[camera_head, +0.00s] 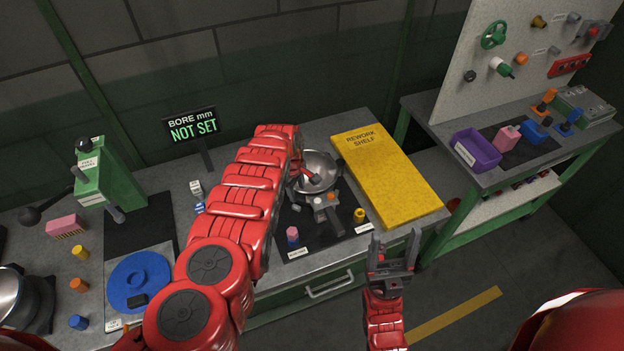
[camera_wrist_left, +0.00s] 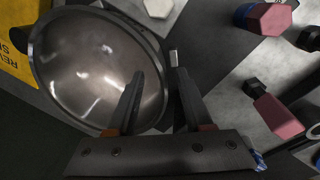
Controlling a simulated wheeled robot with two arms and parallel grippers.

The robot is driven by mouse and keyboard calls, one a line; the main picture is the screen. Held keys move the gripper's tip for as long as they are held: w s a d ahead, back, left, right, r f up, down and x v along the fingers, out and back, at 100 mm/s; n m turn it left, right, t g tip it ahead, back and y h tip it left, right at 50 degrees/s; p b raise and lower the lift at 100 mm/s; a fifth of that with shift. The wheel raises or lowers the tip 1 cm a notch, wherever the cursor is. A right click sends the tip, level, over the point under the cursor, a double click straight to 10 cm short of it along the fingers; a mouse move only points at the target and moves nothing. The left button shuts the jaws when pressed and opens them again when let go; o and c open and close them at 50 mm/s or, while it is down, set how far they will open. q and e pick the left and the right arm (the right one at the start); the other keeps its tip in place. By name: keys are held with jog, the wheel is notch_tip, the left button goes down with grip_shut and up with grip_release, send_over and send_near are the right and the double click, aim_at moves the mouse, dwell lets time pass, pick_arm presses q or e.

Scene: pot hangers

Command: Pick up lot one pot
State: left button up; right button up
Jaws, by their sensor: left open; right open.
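A shiny metal pot (camera_head: 320,168) sits on a dark mat on the bench in front of my left arm. In the left wrist view its round bowl (camera_wrist_left: 85,65) fills the left side. My left gripper (camera_head: 303,176) is at the pot's near left edge, partly hidden behind my forearm. In the left wrist view its open fingers (camera_wrist_left: 160,78) appear on either side of the rim, one over the bowl and one outside it. Contact cannot be told. My right gripper (camera_head: 393,255) is open and empty, in front of the bench.
A yellow rework shelf (camera_head: 388,175) lies right of the pot. Pink (camera_head: 292,234) and yellow (camera_head: 359,215) pieces stand near it. Another pot (camera_head: 10,296) and a blue disc (camera_head: 140,278) are at left. A side bench holds a purple bin (camera_head: 475,152).

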pick_arm(q)
grip_shut()
dwell(1.4)
